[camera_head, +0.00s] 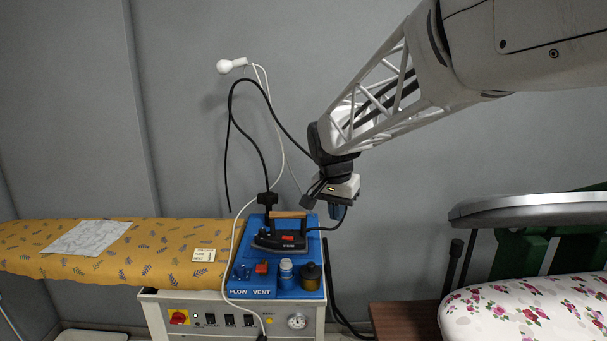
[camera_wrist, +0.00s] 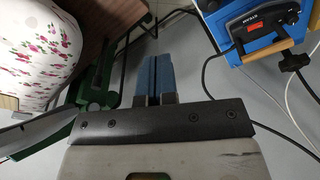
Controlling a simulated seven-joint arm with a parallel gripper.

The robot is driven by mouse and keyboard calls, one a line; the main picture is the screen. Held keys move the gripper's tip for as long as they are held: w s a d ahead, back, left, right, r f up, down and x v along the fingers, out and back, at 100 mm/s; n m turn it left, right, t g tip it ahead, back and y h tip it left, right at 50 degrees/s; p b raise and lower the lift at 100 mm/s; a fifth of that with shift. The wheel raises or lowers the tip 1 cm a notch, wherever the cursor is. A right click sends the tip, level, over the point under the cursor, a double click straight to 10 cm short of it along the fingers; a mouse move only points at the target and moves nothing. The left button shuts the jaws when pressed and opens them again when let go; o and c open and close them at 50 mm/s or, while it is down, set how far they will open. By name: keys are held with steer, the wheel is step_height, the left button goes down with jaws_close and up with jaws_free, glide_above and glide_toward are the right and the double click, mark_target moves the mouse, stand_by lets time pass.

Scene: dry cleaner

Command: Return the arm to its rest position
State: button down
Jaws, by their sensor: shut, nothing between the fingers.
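My gripper (camera_head: 337,211) hangs at the end of my arm, right of the iron and above the floor gap between the blue-topped station and the floral board. In the wrist view its two blue fingers (camera_wrist: 154,78) lie close together, shut, with nothing between them. The iron (camera_head: 280,236), dark with a wooden handle, rests on the blue station top (camera_head: 244,268). It also shows in the wrist view (camera_wrist: 250,32), apart from the fingers.
A yellow patterned ironing board (camera_head: 150,255) with a pale cloth (camera_head: 87,238) is at left. A floral board (camera_head: 530,310) and a grey-topped green press (camera_head: 530,210) are at right. Cables (camera_head: 283,130) hang between the iron and my arm. A bottle (camera_head: 286,273) stands on the station.

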steer(key=s+d+f+n, duration=0.2)
steer(key=s+d, duration=0.1)
steer(key=s, duration=0.8)
steer(key=s+d+f+n, duration=0.1)
steer(key=s+d, duration=0.3)
steer(key=s, duration=0.7)
steer(key=s+d+f+n, duration=0.2)
steer(key=s+d+f, duration=0.1)
steer(key=s, duration=0.9)
steer(key=shift+d+f+n+t+y, duration=0.2)
steer(key=shift+d+n+t+y, duration=0.1)
steer(key=shift+d+t+y, duration=0.1)
